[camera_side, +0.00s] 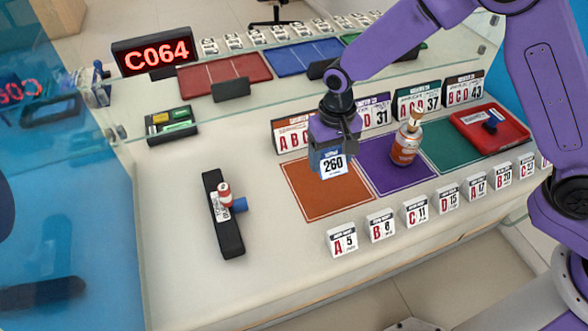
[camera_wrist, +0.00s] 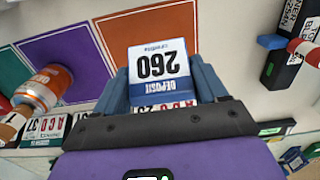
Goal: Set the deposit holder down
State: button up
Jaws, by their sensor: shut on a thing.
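The deposit holder (camera_side: 332,167) is a small blue block with a white card reading 260. My gripper (camera_side: 331,148) is shut on it from above and holds it upright over the back part of the orange mat (camera_side: 322,203). I cannot tell whether its base touches the mat. In the wrist view the holder (camera_wrist: 160,66) sits between the two fingers of my gripper (camera_wrist: 166,90), with DEPOSIT and 260 upside down. The orange mat (camera_wrist: 192,32) shows behind it there.
A purple mat (camera_side: 393,181) on the right bears an orange bottle (camera_side: 406,143); a green mat (camera_side: 450,146) lies beyond. Card stands, including an ABC one (camera_side: 292,134), line the back. Small number stands, including A5 (camera_side: 342,240), line the front. A black holder (camera_side: 223,225) lies left.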

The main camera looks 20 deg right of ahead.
jog(key=w+a+f, duration=0.3)
jog(key=w, duration=0.1)
send_over(294, 178)
notch_tip(294, 178, down, 5)
jog(key=shift+r, duration=0.1)
jog(key=shift+f, duration=1.7)
jog(key=o, duration=1)
jog(key=shift+f, duration=0.15)
jog(key=shift+o, duration=0.2)
